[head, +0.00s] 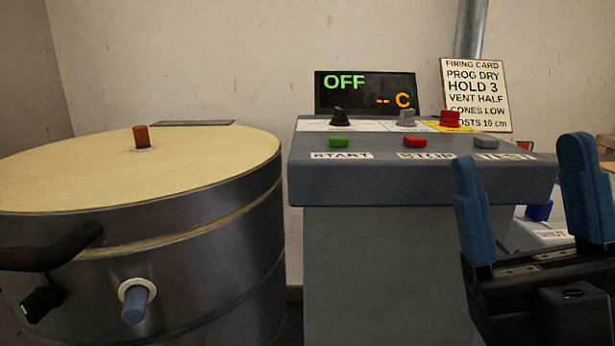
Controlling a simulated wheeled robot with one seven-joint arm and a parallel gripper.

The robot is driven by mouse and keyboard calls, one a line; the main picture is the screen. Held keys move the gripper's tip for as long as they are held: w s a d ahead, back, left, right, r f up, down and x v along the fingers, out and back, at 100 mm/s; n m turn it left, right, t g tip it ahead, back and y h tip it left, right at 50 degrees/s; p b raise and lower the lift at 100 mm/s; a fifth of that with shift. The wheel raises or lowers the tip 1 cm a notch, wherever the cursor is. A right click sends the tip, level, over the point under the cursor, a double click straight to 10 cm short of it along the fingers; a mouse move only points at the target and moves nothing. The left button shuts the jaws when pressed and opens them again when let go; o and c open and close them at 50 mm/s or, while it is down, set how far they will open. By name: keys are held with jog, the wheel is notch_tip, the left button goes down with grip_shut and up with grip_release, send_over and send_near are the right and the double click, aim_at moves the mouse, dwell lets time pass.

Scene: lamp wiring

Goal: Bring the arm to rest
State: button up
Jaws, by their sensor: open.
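My gripper (522,205) is at the lower right of the head view. Its two blue fingers point up and stand wide apart, with nothing between them. It is in front of the right part of the grey control console (385,188) and hides some of it. I cannot tell whether it touches the console. Most of the arm behind the gripper is out of view.
A round kiln (150,255) with a closed pale lid stands at the left. The console carries green (339,142), red (415,142) and grey (486,142) buttons. A display (366,92) reads OFF. A firing card (477,94) stands behind. A blue part (539,211) shows at right.

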jog(key=s+d+f+m+g+h, duration=0.15)
jog(key=s+f+m+h, duration=0.25)
jog(key=f+m+h, duration=0.5)
jog(key=s+d+f+m+g+h, duration=0.1)
jog(key=s+f+m+g+h, duration=0.1)
jog(key=s+f+m+h, duration=0.5)
jog(key=s+d+f+n+g, duration=0.1)
jog(key=s+d+f+g, duration=0.3)
jog(key=s+f+g, duration=0.75)
jog(key=s+r+t+p, duration=0.1)
jog(key=s+r+p, duration=0.1)
jog(key=r+p, duration=0.7)
jog(key=s+r+t+p, duration=0.1)
jog(key=r+t+p, duration=0.1)
jog(key=r+p, duration=0.7)
jog(key=p, duration=0.4)
jog(key=shift+s+r+h, duration=0.15)
jog(key=shift+s+h, duration=0.15)
jog(key=shift+s, duration=0.1)
